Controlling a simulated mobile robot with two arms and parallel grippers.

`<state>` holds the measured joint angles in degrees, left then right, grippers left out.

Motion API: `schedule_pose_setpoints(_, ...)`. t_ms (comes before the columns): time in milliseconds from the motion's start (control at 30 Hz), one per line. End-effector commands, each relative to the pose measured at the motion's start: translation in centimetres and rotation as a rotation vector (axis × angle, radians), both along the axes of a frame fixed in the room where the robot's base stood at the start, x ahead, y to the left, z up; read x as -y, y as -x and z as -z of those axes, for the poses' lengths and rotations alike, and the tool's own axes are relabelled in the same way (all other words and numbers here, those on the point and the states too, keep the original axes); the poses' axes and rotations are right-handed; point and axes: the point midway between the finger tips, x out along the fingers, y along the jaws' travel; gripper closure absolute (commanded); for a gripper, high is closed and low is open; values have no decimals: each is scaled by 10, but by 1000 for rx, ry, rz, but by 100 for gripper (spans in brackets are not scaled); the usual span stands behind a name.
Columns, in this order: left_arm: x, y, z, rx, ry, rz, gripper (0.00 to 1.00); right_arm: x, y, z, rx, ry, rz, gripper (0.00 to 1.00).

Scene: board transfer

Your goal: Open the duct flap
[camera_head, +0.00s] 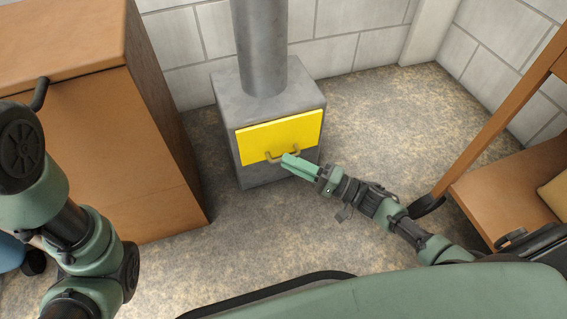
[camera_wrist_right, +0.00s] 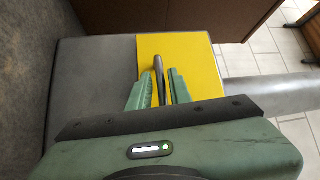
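The duct flap (camera_head: 280,134) is a bright yellow panel on the front of a grey metal duct box (camera_head: 234,92). It looks closed, flat against the box. A curved brown handle (camera_head: 271,157) sits at its lower edge. My right gripper (camera_head: 286,158) is at the right part of this handle. In the right wrist view the yellow flap (camera_wrist_right: 206,72) lies ahead, and the handle (camera_wrist_right: 158,68) runs between the two green fingers (camera_wrist_right: 160,80). The fingers look apart, one on each side of the handle. My left arm shows at the left, but its gripper is out of view.
A grey pipe (camera_head: 259,50) rises from the box. A large brown wooden cabinet (camera_head: 100,145) stands close on the left. A wooden shelf or bench (camera_head: 500,195) stands on the right. The floor (camera_head: 385,115) right of the box is clear, up to a pale block wall (camera_head: 340,45).

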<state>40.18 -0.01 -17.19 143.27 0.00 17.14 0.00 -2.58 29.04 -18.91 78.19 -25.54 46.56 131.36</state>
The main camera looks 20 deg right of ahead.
Motion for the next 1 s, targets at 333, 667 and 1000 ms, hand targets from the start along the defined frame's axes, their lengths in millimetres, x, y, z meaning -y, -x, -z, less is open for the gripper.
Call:
schedule_pose_setpoints(333,0,0,15,0,0,0,100,-19,-17,-3,1,-1,0,80)
schedule_pose_setpoints(667,0,0,14,1,-1,0,100,-19,-17,-4,1,-1,0,100)
schedule_pose_setpoints(1000,0,0,14,1,-1,1,100,-19,-17,-4,0,0,0,100)
